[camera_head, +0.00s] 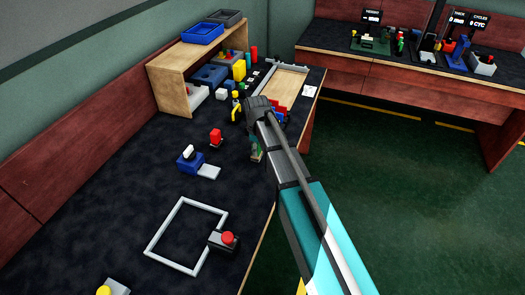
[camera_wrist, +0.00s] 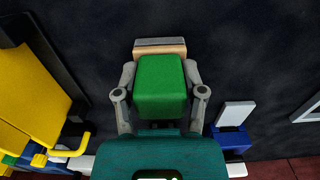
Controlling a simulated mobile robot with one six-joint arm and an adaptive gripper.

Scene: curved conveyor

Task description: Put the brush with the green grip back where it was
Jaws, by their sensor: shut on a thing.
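The brush with the green grip (camera_wrist: 160,85) is held in my gripper (camera_wrist: 160,78), whose two grey fingers close on its sides in the wrist view. A tan layer and a grey end (camera_wrist: 160,43) show beyond the green block. In the head view, a bit of green (camera_head: 259,152) shows below my wrist, by the right edge of the dark table (camera_head: 130,180). My arm hides much of the gripper there. Whether the brush touches the table cannot be told.
A wooden shelf (camera_head: 168,88) with bins stands at the back. A pale tray (camera_head: 305,68), a blue-and-white device (camera_head: 188,159), a red-topped item (camera_head: 215,137), a grey square outline (camera_head: 165,222) and a red button box (camera_head: 226,241) are on the table. Bare surface lies around them.

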